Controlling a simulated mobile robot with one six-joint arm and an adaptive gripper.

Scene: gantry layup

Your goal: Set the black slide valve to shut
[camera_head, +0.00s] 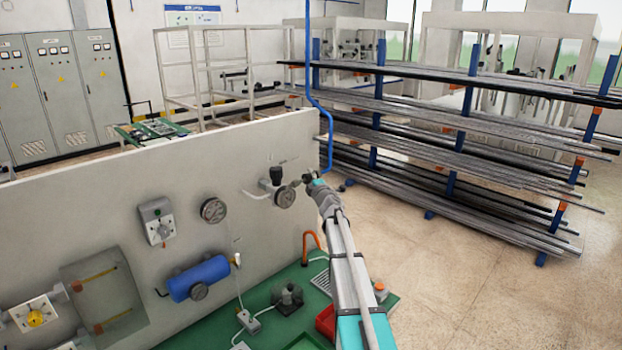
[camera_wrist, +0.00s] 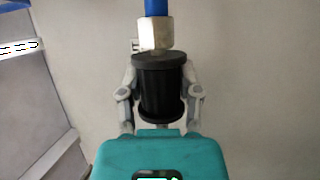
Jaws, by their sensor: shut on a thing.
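The black slide valve (camera_wrist: 160,88) is a ribbed black cylinder with a wider rim at top and bottom. It hangs upright under a pale hex fitting (camera_wrist: 155,32) on a blue pipe (camera_wrist: 155,8). My gripper (camera_wrist: 160,100) is shut on the black cylinder, with one finger on each side of it. In the head view my gripper (camera_head: 309,179) is at the panel's right end, by the foot of the blue pipe (camera_head: 329,130). The valve is too small and covered there to make out. Its slide position cannot be told.
A grey panel (camera_head: 100,205) carries a black-knobbed regulator (camera_head: 276,175) and gauge (camera_head: 285,198) just left of my gripper, another gauge (camera_head: 213,210) and a blue cylinder (camera_head: 198,277). A rack of bars (camera_head: 460,130) stands behind to the right. Floor (camera_head: 480,290) at right is clear.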

